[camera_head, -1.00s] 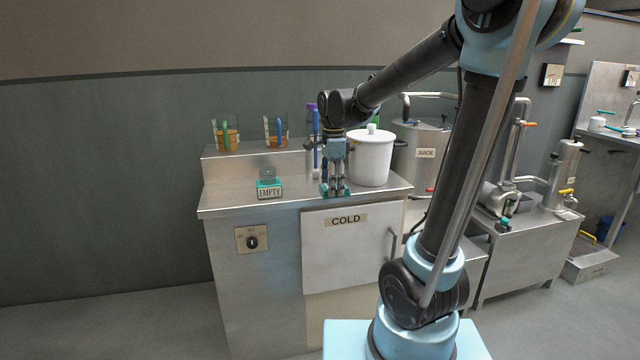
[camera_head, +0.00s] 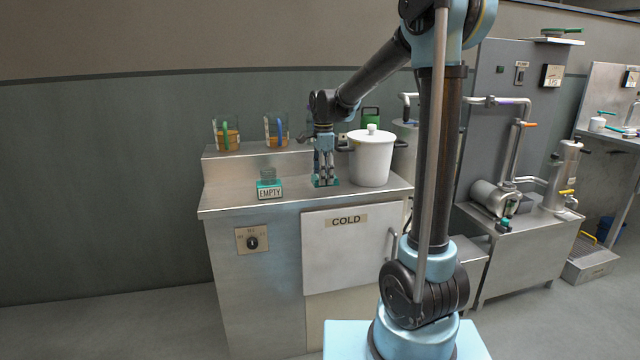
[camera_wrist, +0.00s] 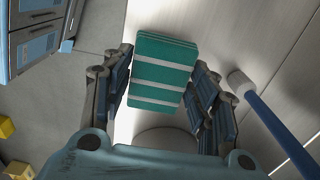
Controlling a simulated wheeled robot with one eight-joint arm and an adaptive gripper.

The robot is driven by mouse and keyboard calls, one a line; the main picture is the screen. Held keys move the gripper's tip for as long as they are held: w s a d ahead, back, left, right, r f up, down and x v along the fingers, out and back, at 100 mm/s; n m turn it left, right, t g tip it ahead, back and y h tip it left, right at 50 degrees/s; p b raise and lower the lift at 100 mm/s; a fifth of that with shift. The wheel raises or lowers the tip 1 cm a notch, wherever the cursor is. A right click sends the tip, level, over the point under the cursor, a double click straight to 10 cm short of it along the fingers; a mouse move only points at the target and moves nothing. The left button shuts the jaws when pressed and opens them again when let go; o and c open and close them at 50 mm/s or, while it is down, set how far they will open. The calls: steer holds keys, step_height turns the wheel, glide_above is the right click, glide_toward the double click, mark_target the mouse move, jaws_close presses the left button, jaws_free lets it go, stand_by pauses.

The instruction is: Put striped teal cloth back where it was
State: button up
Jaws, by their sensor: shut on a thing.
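The striped teal cloth (camera_wrist: 163,72) is a folded block with pale stripes, seen between my fingers in the wrist view. In the head view a sliver of the cloth (camera_head: 334,183) shows at my fingertips. My gripper (camera_head: 325,178) points down and is shut on the cloth, just left of the white lidded pot (camera_head: 371,160), at the steel counter (camera_head: 228,200). I cannot tell whether the cloth touches the counter top.
Two glass containers (camera_head: 228,135) (camera_head: 277,130) stand on the rear ledge. A blue-handled tool (camera_wrist: 270,120) lies close right of my gripper in the wrist view. Counter between jar and gripper is clear.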

steer(key=shift+f, duration=1.35)
steer(key=o, duration=1)
steer(key=shift+f, duration=0.1)
steer(key=shift+o, duration=0.2)
